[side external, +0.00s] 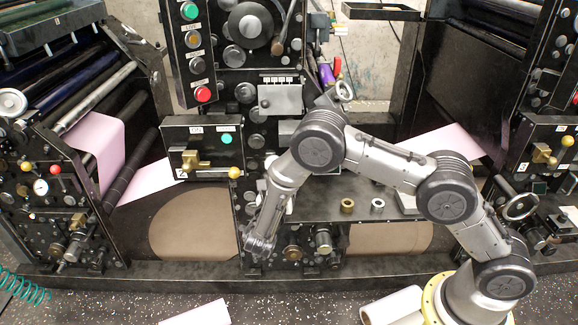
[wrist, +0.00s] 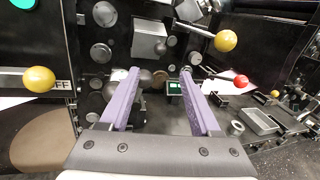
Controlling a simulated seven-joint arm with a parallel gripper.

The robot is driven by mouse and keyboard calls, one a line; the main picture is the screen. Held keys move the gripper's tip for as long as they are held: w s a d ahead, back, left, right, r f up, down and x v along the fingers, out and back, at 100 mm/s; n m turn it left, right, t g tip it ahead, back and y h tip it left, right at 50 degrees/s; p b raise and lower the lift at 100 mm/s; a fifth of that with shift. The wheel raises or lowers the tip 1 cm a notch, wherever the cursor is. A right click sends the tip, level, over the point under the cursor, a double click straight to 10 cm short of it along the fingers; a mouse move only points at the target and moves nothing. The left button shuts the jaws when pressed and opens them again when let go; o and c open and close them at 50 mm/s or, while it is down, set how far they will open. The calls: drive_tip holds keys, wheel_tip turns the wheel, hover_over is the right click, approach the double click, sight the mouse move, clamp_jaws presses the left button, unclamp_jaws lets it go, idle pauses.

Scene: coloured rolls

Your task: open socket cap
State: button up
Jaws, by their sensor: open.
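My gripper (wrist: 156,76) is open, with its two purple fingers apart and nothing held between them, pointing at the dark machine panel. In the side external view my gripper (side external: 260,240) hangs low in front of the middle panel. Between and beyond the fingers, the wrist view shows round grey knobs and a small green-lit part (wrist: 174,88) close to the right finger. A silver box-like cover (wrist: 149,37) sits above the fingertips. I cannot tell which part is the socket cap.
A yellow ball-ended lever (wrist: 39,79) sticks out at the left and another yellow ball (wrist: 226,40) at the upper right. A red ball lever (wrist: 240,81) is right of the fingers. A ledge carries a brass ring (side external: 347,205) and a silver ring (side external: 377,204).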

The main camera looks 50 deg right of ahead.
drive_tip(key=shift+s+a, duration=0.15)
drive_tip(key=shift+a, duration=0.1)
